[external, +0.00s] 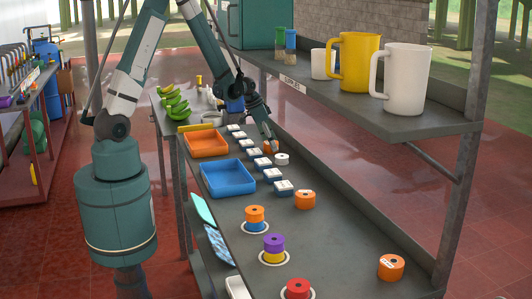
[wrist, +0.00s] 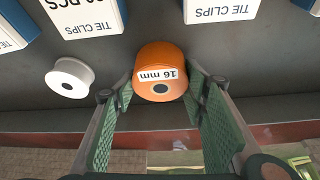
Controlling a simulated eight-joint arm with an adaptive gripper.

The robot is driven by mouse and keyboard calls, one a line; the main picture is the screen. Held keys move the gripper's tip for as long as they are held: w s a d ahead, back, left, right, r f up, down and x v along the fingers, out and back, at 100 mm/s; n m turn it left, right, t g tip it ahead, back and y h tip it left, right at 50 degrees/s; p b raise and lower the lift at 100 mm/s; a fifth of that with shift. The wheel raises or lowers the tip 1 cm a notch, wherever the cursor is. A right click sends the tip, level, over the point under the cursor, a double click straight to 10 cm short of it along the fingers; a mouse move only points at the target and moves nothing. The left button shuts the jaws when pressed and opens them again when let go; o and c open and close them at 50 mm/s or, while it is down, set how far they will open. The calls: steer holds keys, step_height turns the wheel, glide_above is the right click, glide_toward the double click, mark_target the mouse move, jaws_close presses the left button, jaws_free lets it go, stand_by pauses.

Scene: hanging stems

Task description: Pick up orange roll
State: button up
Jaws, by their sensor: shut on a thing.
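An orange roll (wrist: 160,62) with a "16 mm" label sits between the two green-padded fingers of my gripper (wrist: 159,92) in the wrist view. The fingers are shut on its sides. In the external view my gripper (external: 271,143) is low over the far part of the bench, with the orange roll (external: 267,148) partly hidden at its tip. I cannot tell whether the roll touches the bench. Other orange rolls are one standing alone (external: 305,200), one near the right edge (external: 390,267), and one stacked on a blue roll (external: 254,213).
A white roll (wrist: 69,77) lies beside the held roll. White-topped tie clip boxes (wrist: 220,10) line the bench. An orange tray (external: 207,144) and blue tray (external: 228,178) are left of them. A shelf (external: 430,125) with mugs overhangs on the right.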

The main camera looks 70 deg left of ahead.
steer(key=shift+r, duration=0.15)
steer(key=shift+r+p, duration=0.55)
steer(key=shift+r, duration=0.85)
steer(key=shift+d+r, duration=0.25)
steer(key=shift+d, duration=0.05)
steer(key=d+b, duration=0.4)
steer(key=d, duration=2.7)
steer(key=shift+d+b, duration=0.25)
steer(key=shift+b, duration=0.1)
steer(key=shift+s+d, duration=0.1)
